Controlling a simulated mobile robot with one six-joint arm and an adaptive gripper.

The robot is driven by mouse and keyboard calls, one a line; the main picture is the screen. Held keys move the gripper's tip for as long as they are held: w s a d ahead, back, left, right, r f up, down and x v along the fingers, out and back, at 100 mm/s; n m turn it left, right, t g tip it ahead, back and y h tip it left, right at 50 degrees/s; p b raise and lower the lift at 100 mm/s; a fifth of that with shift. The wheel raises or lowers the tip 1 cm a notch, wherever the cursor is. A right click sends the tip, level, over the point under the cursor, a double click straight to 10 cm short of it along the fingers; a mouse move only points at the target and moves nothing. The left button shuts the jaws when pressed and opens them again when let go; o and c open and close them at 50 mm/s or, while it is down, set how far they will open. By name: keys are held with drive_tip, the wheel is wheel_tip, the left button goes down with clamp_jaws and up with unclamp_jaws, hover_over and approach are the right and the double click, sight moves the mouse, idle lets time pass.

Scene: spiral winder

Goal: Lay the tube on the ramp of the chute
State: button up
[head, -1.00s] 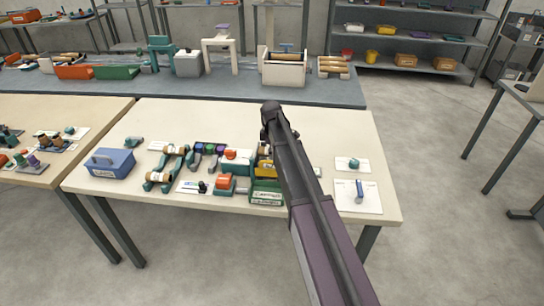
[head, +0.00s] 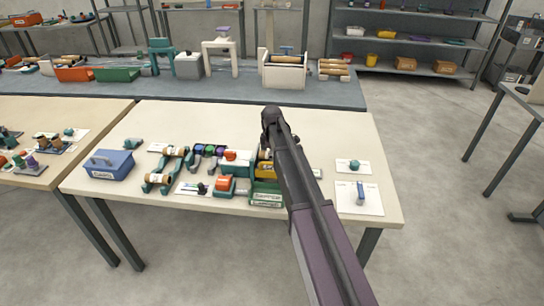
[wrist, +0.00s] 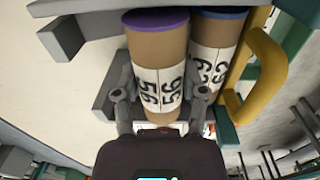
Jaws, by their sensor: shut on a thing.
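The tube (wrist: 155,50) is a brown cylinder with a purple end cap and a white label with black digits. It fills the middle of the wrist view. My gripper (wrist: 160,92) is shut on it, with one finger on each side. A second brown tube (wrist: 215,45) with a blue end cap lies close beside it on the right. Pale grey slabs (wrist: 75,8) and a yellow curved part (wrist: 263,75) surround the tubes; I cannot tell which of these is the chute's ramp. In the head view my arm hides the gripper's fingers and the held tube.
A yellow part (head: 265,170) and a green labelled box (head: 266,193) are just left of my arm on the pale table (head: 330,125). A blue box (head: 108,164) stands at the table's left. White cards (head: 358,198) lie on the right. The table's back is clear.

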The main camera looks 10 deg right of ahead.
drive_tip(key=o, duration=0.9)
drive_tip(key=shift+f, duration=0.1)
drive_tip(key=shift+r, duration=0.25)
drive_tip(key=r+p, duration=1.2)
drive_tip(key=p, duration=0.1)
drive_tip(key=shift+s+a+r, duration=0.1)
drive_tip(key=shift+s+r, duration=0.1)
drive_tip(key=shift+r, duration=0.2)
idle(0.5)
drive_tip(key=s+m, duration=0.4)
drive_tip(key=s, duration=0.5)
drive_tip(key=s+m, duration=0.5)
drive_tip(key=s, duration=0.5)
drive_tip(key=s+m, duration=0.5)
drive_tip(key=s, duration=0.4)
drive_tip(key=shift+s, duration=0.4)
